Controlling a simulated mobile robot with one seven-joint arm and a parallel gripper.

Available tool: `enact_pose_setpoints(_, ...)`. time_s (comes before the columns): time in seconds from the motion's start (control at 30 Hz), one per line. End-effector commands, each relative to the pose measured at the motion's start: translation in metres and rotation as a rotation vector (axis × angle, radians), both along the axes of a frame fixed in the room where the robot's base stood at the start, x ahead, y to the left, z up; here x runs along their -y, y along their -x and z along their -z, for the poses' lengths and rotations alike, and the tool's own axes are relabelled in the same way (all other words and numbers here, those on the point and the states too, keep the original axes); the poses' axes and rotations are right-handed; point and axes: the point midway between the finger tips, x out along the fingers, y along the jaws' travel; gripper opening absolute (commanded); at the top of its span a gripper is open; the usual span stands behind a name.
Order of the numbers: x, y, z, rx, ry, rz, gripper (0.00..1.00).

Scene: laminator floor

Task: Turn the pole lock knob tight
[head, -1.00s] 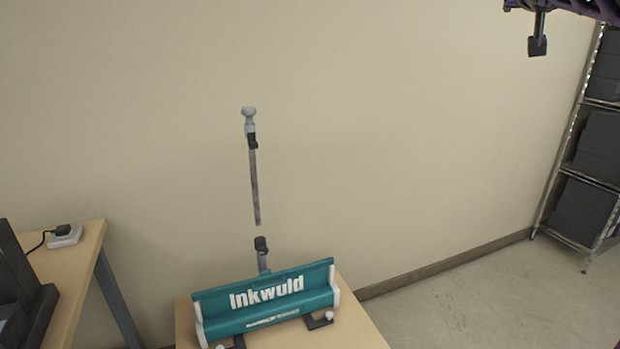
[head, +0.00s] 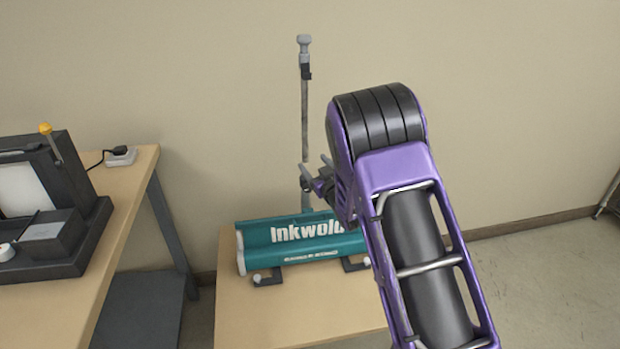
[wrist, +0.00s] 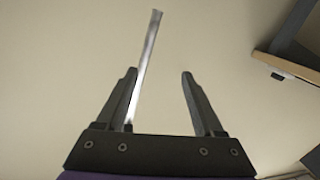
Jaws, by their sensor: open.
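A thin grey upright pole (head: 305,115) rises behind the teal Inkwuld banner base (head: 285,232), with a grey cap (head: 304,44) on top and a black fitting (head: 306,72) just below it. My gripper (head: 316,170) is at the pole's lower part, above the base. Its fingers are open and empty. In the wrist view, the pole (wrist: 147,60) runs close to the left finger of my gripper (wrist: 160,80), and the right finger is apart from it. The lock knob cannot be made out now; my gripper and arm cover the area around the lower joint.
The base stands on a small wooden table (head: 280,315) near the wall. Floor at right is open.

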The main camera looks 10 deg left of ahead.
Motion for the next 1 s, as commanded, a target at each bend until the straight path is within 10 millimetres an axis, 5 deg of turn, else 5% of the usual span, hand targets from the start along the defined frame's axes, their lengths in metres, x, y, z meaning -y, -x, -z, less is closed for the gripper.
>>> enact_pose_setpoints(0.03,0.006,0.014,0.047,-0.023,-0.043,0.02,0.7)
enact_pose_setpoints(0.1,0.01,0.033,0.086,-0.025,-0.102,0.052,0.7)
enact_pose_setpoints(0.3,0.023,0.074,0.145,-0.018,-0.208,0.16,0.7)
enact_pose_setpoints(0.57,0.023,0.073,0.154,-0.008,-0.232,0.193,0.7)
enact_pose_setpoints(1.0,-0.002,-0.011,0.154,-0.007,-0.232,0.189,0.7)
